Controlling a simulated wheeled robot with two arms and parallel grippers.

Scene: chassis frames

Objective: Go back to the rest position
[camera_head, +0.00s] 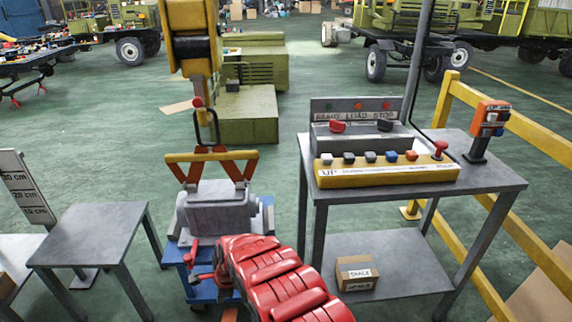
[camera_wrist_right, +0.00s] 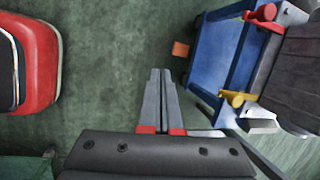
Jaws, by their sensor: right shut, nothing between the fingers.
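My right gripper (camera_wrist_right: 160,72) shows in the right wrist view with its two grey fingers together, shut and empty, above the green floor. In that view it is to the left of the blue cart (camera_wrist_right: 203,62) and apart from it. In the head view a red ribbed arm, which appears to be mine, reaches in from the bottom middle in front of the cart; the gripper's fingers cannot be made out there. My left gripper is not in view.
A grey casting (camera_head: 217,208) sits on the blue cart, under a yellow and red lifting clamp (camera_head: 212,156). A control table (camera_head: 480,180) stands on the right with a yellow button box (camera_head: 390,172). A grey table (camera_head: 90,232) stands on the left. Green floor lies between.

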